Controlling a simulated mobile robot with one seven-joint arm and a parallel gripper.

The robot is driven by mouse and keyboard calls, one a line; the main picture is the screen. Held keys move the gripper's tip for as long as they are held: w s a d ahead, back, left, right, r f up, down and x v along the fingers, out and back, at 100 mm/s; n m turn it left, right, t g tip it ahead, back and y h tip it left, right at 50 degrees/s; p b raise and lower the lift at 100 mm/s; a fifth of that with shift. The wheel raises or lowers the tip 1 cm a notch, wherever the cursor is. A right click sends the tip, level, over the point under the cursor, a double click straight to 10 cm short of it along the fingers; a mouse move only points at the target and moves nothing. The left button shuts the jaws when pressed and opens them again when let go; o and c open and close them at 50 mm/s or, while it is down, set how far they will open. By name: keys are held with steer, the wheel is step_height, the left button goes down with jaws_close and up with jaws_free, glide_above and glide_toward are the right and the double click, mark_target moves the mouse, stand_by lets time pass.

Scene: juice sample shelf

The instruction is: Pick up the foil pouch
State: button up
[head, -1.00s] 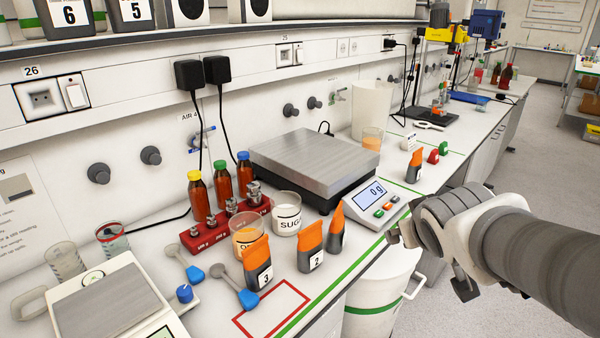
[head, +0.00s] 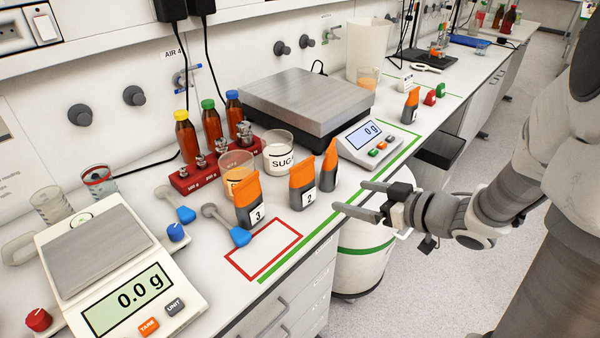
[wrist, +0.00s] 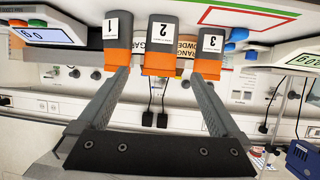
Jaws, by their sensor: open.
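Grey pouches with orange tops stand in a row near the counter's front edge. Pouch 3 (head: 249,203) is at the left, pouch 2 (head: 302,186) in the middle, and one with its label turned away (head: 329,167) at the right. The upside-down wrist view shows pouch 1 (wrist: 117,35), pouch 2 (wrist: 161,40) and pouch 3 (wrist: 210,45). My gripper (head: 349,197) is open and empty, off the counter's front edge, fingers pointing left towards the row. In the wrist view, pouch 2 appears between the fingertips (wrist: 160,76), still apart from them.
A similar pouch (head: 411,104) stands farther back by the large scale (head: 305,90). A red rectangle (head: 287,258) is empty. A white bin (head: 360,255) stands below my gripper.

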mark_target(306, 185)
steer(key=b+x, duration=0.4)
steer(key=x, duration=1.3)
steer(key=shift+a+f, duration=0.1)
steer(key=shift+a, duration=0.2)
steer(key=c, duration=1.3)
